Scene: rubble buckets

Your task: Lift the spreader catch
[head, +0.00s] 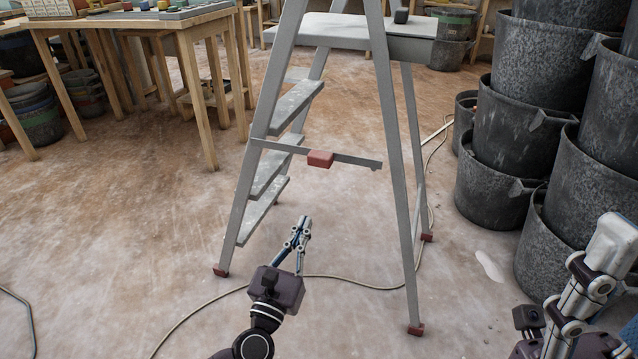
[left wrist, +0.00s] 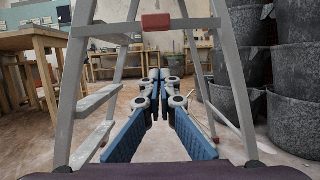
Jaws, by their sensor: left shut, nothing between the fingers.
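The spreader catch is a red block (head: 320,158) on the grey spreader bar (head: 358,161) across the side of a stepladder (head: 400,190). It also shows in the left wrist view (left wrist: 155,21), at the top, above my fingers. My left gripper (head: 304,226) is shut and empty. It appears below the catch in the head view, apart from it, with its fingers pointing toward the ladder. In the left wrist view its fingertips (left wrist: 158,74) meet between the ladder's legs. My right gripper (head: 612,243) is at the right edge, far from the catch; its fingertip opening is unclear.
Stacked dark buckets (head: 502,132) stand on the right. A wooden workbench (head: 180,30) stands at the back left. A thin cable (head: 350,283) runs across the floor under the ladder. The floor left of the ladder is mostly clear.

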